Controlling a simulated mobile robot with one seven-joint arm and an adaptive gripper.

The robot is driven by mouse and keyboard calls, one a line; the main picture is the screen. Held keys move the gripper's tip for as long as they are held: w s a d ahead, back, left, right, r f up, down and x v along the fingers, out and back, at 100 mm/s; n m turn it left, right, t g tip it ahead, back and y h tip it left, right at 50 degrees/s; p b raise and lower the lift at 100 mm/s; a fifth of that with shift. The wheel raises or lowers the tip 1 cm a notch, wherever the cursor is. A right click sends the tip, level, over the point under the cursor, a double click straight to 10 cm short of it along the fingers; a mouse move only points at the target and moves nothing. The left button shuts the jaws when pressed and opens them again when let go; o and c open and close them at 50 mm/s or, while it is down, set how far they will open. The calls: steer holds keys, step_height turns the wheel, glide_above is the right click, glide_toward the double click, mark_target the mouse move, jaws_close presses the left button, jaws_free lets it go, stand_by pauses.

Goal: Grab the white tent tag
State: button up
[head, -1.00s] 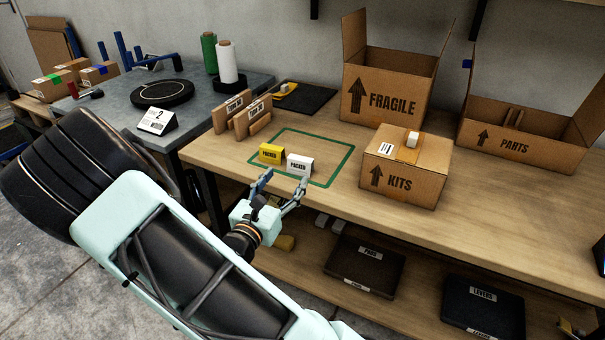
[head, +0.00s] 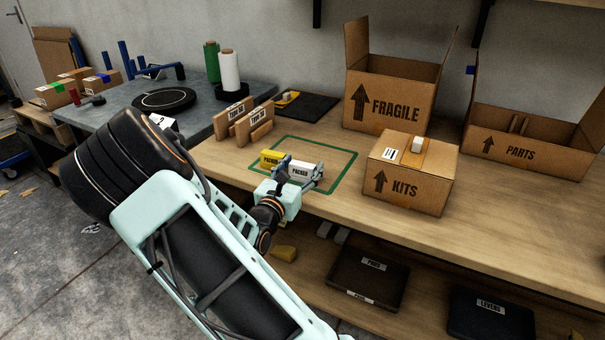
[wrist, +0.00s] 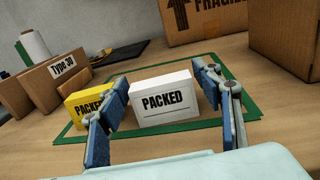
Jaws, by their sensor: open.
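The white tent tag (wrist: 163,101), marked PACKED, stands upright on the bench inside a green outlined rectangle. In the head view the white tag (head: 300,172) is partly covered by my gripper. My gripper (wrist: 164,100) is open, with one blue-padded finger on each side of the white tag. In the head view my gripper (head: 302,174) is at the near side of the tag. I cannot tell whether either finger touches it. A yellow tent tag (wrist: 88,103), also marked PACKED, stands just left of the white one, close to the left finger.
The green outline (head: 345,165) lies flat on the wooden bench. Cardboard pieces with Type labels (head: 238,122) stand behind left. A KITS box (head: 408,178) stands to the right, with a FRAGILE box (head: 390,95) behind. Bench to the tag's right is clear.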

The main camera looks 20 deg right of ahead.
steer(key=shift+c, duration=0.4)
steer(key=c, duration=0.5)
steer(key=shift+r, duration=0.1)
